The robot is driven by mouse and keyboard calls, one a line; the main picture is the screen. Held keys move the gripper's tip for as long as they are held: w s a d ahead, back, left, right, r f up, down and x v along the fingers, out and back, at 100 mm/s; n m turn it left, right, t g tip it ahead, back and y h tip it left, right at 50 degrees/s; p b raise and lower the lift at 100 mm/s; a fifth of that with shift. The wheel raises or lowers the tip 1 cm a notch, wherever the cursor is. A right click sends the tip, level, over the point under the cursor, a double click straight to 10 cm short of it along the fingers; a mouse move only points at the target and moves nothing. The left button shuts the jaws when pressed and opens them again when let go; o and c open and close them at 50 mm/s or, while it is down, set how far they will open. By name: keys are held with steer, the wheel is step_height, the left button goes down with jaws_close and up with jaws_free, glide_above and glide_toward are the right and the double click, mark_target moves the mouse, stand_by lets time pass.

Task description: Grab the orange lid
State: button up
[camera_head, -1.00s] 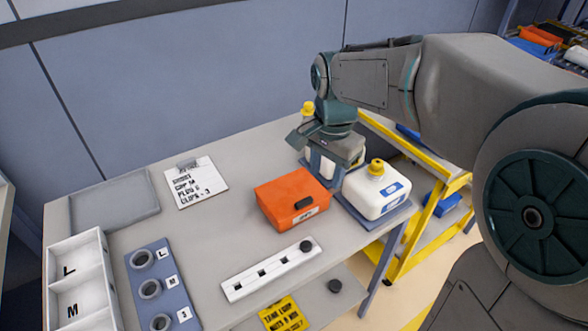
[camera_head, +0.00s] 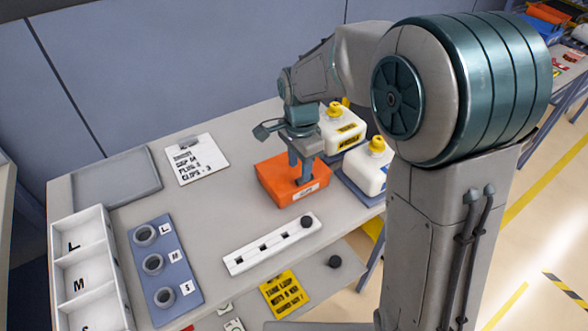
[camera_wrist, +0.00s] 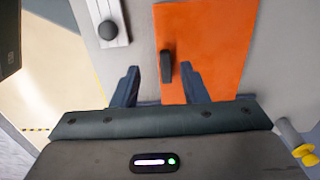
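The orange lid (camera_head: 273,181) is a flat orange top on the box on the table, in front of the white jugs. It fills the upper right of the wrist view (camera_wrist: 222,40). A black handle (camera_wrist: 166,67) stands up from it. My gripper (camera_head: 303,176) is over the lid, pointing down. In the wrist view my gripper (camera_wrist: 160,85) has its fingers spread wide, with the handle just beyond and between the tips. The fingers look empty. In the head view the fingers hide the handle, and I cannot tell if they touch the lid.
Two white jugs with yellow caps stand behind and right of the lid, one near (camera_head: 366,172) and one far (camera_head: 340,130). A white strip (camera_head: 270,245) with a black knob lies in front. A blue ring holder (camera_head: 165,270) and white divided tray (camera_head: 88,262) are left.

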mark_target(299, 179)
steer(key=f, duration=0.5)
steer(key=shift+w+p, duration=0.3)
steer(key=shift+w, duration=0.1)
jaws_close()
steer(key=shift+r, duration=0.1)
steer(key=shift+r, duration=0.1)
